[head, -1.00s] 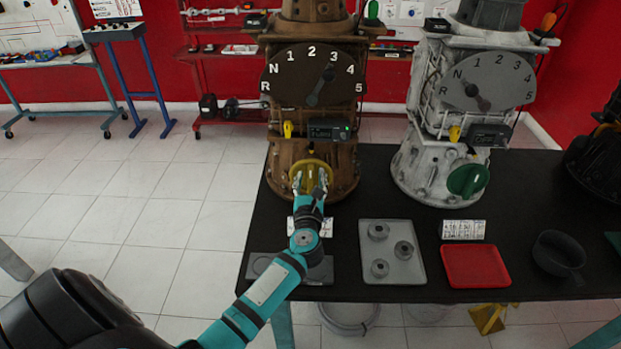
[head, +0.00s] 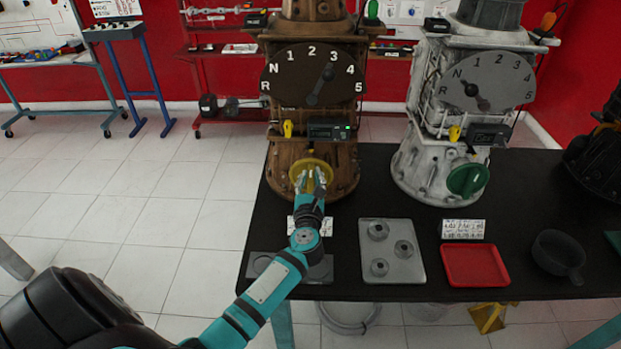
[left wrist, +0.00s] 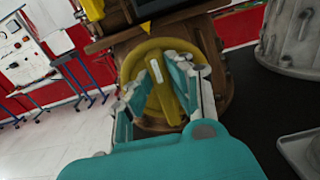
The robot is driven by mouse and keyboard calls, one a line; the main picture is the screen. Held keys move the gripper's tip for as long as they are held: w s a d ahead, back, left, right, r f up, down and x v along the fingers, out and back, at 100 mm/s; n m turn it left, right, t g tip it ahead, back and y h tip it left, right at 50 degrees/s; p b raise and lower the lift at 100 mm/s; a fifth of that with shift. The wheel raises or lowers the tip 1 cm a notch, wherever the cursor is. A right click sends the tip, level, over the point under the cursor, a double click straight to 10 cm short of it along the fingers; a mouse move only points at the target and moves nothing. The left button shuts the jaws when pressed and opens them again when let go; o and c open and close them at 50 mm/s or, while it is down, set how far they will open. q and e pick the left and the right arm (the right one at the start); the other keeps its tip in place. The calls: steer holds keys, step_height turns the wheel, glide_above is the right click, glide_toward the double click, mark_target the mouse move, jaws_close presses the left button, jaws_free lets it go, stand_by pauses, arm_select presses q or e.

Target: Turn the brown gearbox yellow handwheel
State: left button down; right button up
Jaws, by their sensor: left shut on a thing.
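The brown gearbox (head: 280,153) stands on the black table. Its yellow handwheel (head: 312,167) is low on its front. My left gripper (head: 309,182) reaches the handwheel from the front. In the left wrist view the yellow handwheel (left wrist: 136,66) shows close up, and my left gripper (left wrist: 161,88) has its fingers on either side of the wheel's raised yellow bar, shut on it. The bar stands slightly tilted in that view. The dial (head: 290,78) above has its pointer between 3 and 4. My right gripper is not in view.
A grey gearbox (head: 428,130) with a green handwheel (head: 467,180) stands to the right. On the black table (head: 375,202) are a grey tray (head: 403,232) with round parts, a red tray (head: 475,266) and a dark pan (head: 558,252).

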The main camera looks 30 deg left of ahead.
arm_select(q)
steer(key=shift+w+d+f+m+p, duration=0.35)
steer(key=shift+m+p, duration=0.85)
steer(key=shift+m, duration=2.2)
steer(key=shift+w+d+f+m+p, duration=0.1)
steer(key=shift+d+f+m+p, duration=0.8)
steer(key=shift+m, duration=2.5)
steer(key=shift+w+a+f+m+p, duration=0.15)
steer(key=shift+f+m+p, duration=0.2)
steer(key=shift+m+p, duration=2.15)
steer(key=shift+m+b, duration=0.95)
steer(key=shift+m, duration=0.05)
steer(key=c, duration=1.2)
jaws_free()
steer(key=shift+c, duration=0.2)
steer(key=v, duration=0.7)
steer(key=shift+s, duration=0.25)
